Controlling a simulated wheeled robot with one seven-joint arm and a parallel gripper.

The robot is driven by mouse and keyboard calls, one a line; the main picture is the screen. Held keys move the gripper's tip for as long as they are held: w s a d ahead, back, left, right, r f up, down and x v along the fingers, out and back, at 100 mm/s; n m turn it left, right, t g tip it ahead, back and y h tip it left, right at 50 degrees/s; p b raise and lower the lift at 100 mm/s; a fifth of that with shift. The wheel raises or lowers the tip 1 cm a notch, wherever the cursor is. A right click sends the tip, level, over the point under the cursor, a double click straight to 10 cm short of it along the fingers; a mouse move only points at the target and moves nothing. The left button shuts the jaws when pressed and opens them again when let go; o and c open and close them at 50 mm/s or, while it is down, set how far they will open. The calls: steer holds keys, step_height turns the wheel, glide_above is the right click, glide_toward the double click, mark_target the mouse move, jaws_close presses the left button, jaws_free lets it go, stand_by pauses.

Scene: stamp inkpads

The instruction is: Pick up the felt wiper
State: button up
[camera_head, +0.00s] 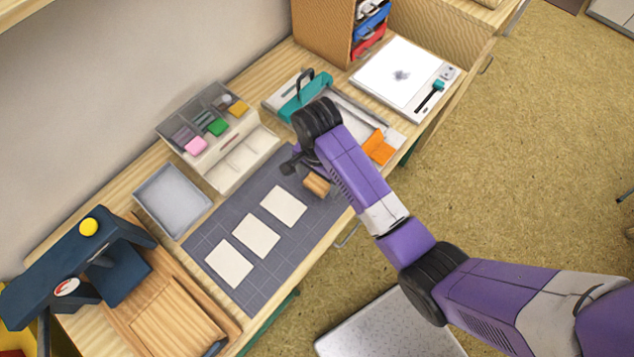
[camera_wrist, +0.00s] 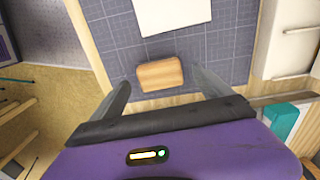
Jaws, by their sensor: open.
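A small wooden block (camera_head: 316,184), which looks like the felt wiper, lies near the front right edge of the grid mat (camera_head: 262,291). No felt shows; its underside is hidden. In the wrist view the wiper (camera_wrist: 160,74) appears between my gripper's two fingers, with a gap on each side. My gripper (camera_wrist: 161,82) is open and empty. In the head view my gripper (camera_head: 291,165) is just beyond the wiper and partly hidden by the arm.
White cards (camera_head: 257,236) lie in a row on the mat. A grey tray (camera_head: 171,200) and an inkpad organizer (camera_head: 250,158) stand behind. A blue press (camera_head: 75,262) is at left. A teal-handled device (camera_head: 306,96) and an orange piece (camera_head: 378,147) are at right.

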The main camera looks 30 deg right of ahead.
mark_target(317, 182)
steer(key=shift+f, duration=1.65)
steer(key=c, duration=1.4)
steer(key=shift+c, duration=0.2)
steer(key=shift+r, duration=0.1)
